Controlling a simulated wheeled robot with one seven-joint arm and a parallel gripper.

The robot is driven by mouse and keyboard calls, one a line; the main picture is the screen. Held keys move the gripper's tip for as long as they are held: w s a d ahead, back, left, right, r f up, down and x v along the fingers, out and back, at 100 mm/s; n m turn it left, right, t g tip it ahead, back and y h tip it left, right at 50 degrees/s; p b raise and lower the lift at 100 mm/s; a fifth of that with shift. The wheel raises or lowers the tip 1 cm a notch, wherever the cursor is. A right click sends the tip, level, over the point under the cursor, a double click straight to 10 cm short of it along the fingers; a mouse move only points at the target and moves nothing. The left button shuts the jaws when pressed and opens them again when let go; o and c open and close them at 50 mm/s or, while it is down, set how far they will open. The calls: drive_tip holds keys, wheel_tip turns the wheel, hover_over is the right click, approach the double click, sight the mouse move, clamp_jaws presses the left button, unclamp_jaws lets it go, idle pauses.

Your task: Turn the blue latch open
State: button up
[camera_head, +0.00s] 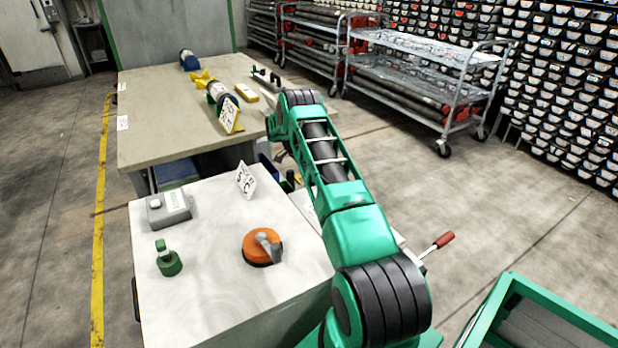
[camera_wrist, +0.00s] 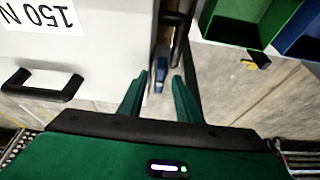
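In the wrist view, a small blue piece (camera_wrist: 159,87), which looks like the blue latch, sits by the edge of a light grey cabinet (camera_wrist: 110,60). My gripper (camera_wrist: 160,76) has its two green fingers spread, one on each side of the blue piece in the picture. There are gaps between the piece and the fingers, so the gripper looks open and empty. I cannot tell how far beyond the fingertips the piece is. In the head view my arm reaches past the white-topped cabinet (camera_head: 200,300), and the gripper and latch are hidden.
The wrist view shows a black handle (camera_wrist: 42,86), a "150 N" label (camera_wrist: 40,14), a dark bar (camera_wrist: 181,30), a green bin (camera_wrist: 240,18) and a blue bin (camera_wrist: 300,35). In the head view, a workbench (camera_head: 150,130) stands beyond the cabinet and a trolley (camera_head: 430,50) stands right.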

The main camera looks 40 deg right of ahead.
drive_tip(key=w+a+r, duration=0.1)
drive_tip(key=a+r, duration=0.1)
drive_tip(key=a, duration=0.4)
drive_tip(key=w+a+r, duration=0.1)
drive_tip(key=w+a, duration=0.1)
drive_tip(key=a, duration=0.5)
drive_tip(key=shift+w+r, duration=0.25)
drive_tip(key=shift+r, duration=0.1)
